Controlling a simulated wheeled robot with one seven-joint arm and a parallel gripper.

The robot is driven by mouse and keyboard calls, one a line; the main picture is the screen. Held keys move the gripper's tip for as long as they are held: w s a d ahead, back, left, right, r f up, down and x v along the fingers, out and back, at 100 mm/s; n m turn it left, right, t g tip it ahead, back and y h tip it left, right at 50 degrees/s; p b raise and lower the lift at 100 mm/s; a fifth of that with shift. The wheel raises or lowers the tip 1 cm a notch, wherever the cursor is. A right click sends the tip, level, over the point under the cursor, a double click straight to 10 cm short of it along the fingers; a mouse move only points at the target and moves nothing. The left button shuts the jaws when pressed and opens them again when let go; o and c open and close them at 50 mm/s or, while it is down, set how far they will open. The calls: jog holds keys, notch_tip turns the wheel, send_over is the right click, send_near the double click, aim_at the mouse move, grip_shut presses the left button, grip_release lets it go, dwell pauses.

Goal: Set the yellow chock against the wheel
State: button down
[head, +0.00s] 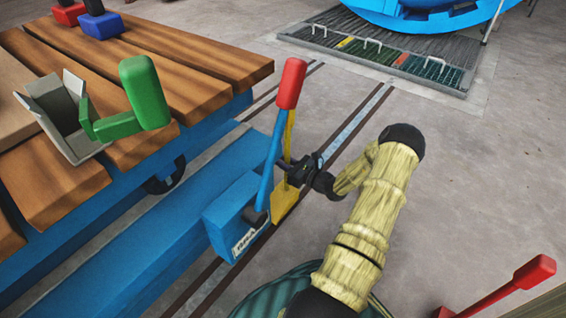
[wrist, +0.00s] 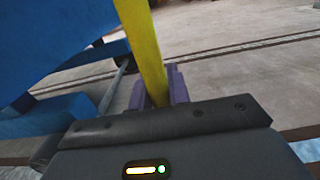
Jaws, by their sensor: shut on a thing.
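The yellow chock (head: 284,207) has a tall flat yellow handle and a wider lower part, seen in the head view behind the blue lever. My gripper (head: 298,172) is shut on its handle. In the wrist view the yellow handle (wrist: 143,45) stands between the purple fingers of my gripper (wrist: 160,90). A dark wheel (head: 166,177) shows under the blue cart, left of the chock and apart from it. The chock's lower end is hidden in the wrist view, and whether it touches the floor cannot be told.
A blue lever with a red grip (head: 290,84) rises from a blue box (head: 232,222) close to my gripper. The slatted cart (head: 190,85) fills the left. Floor rails (head: 362,118) run beside it. Open floor lies right. Another red-handled lever (head: 532,272) is lower right.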

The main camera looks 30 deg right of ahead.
jog(key=c, duration=1.3)
grip_release()
jog(key=shift+f, duration=0.1)
jog(key=shift+s+d+r, duration=0.1)
jog(key=shift+s+r, duration=0.1)
jog(key=p+v, duration=0.6)
jog(key=v, duration=0.5)
jog(key=shift+s+d+f+p, duration=0.1)
jog(key=shift+s+p, duration=0.2)
jog(key=shift+p, duration=0.05)
